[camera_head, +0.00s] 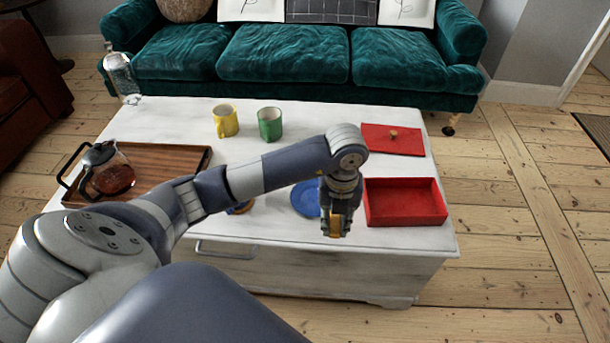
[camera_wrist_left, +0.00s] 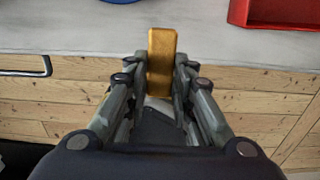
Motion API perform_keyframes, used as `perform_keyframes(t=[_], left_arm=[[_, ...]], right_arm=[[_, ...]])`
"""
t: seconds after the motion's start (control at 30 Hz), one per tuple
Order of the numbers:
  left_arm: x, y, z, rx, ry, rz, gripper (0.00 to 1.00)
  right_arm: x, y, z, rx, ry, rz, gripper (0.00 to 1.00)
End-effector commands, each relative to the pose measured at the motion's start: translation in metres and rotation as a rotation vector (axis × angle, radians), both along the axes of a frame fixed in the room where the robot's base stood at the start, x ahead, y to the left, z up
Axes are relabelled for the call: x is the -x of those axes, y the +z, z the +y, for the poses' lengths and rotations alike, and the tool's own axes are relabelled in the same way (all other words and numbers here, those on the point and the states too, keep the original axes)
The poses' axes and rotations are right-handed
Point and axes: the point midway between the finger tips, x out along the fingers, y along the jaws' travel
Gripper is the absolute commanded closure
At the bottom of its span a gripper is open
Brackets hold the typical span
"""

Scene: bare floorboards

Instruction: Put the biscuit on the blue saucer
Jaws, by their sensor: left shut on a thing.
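My left gripper (camera_head: 337,226) is shut on the biscuit (camera_head: 336,231), a small golden-brown bar. In the left wrist view the biscuit (camera_wrist_left: 161,62) sits between the two fingertips (camera_wrist_left: 161,75). The gripper holds it at the front edge of the white table, with floorboards below it in the wrist view. The blue saucer (camera_head: 303,197) lies on the table just left of and behind the gripper, partly hidden by the arm. A blue rim (camera_wrist_left: 28,8) shows at the top left of the wrist view. My right gripper is not in view.
A red open box (camera_head: 405,221) stands right of the gripper, with its red lid (camera_head: 393,139) behind. Yellow (camera_head: 226,122) and green (camera_head: 270,124) mugs stand farther back. A wooden tray (camera_head: 165,160) with a glass pot (camera_head: 108,172) is at left. Another blue object (camera_head: 241,209) is mostly behind my arm.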

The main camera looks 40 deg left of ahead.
Motion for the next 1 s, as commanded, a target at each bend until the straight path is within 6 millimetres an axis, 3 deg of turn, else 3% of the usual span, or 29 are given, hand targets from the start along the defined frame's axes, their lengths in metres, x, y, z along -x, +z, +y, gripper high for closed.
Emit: perform_keyframes(t=[0.3,0.5,0.7,1.0], left_arm=[[-0.048,-0.011,0.074,-0.002,0.007,0.001,0.89],[-0.07,-0.013,0.105,-0.001,0.004,0.001,0.89],[-0.075,-0.017,0.113,0.0,-0.001,0.001,0.89],[-0.074,-0.045,0.113,0.001,0.0,0.001,0.89]], right_arm=[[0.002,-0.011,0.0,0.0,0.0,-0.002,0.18],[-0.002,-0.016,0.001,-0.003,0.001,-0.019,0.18],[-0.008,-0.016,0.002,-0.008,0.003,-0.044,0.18],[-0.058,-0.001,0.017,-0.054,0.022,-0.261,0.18]])
